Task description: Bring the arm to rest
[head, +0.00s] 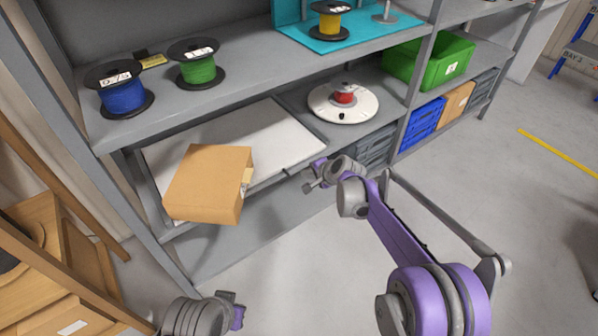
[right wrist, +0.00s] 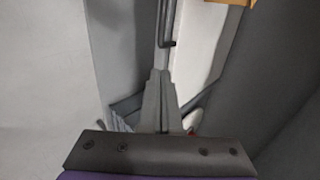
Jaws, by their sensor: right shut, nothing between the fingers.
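My right arm (head: 395,225) reaches in from the lower right of the head view. My right gripper (head: 310,188) is at its far end, shut and empty, in front of the lower shelf's edge and right of the cardboard box. In the right wrist view the shut fingers (right wrist: 160,105) point up the picture, with the white board (right wrist: 203,40) beyond them. My left arm's end (head: 205,315) shows at the bottom left of the head view. Its fingers cannot be made out.
A cardboard box (head: 208,183) sits on a white board (head: 270,135) jutting from the shelf. Blue (head: 122,96) and green (head: 198,70) reels stand on the upper shelf. A red reel sits on a white disc (head: 343,112). A green crate (head: 440,70) is farther right. Floor right of my arm is clear.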

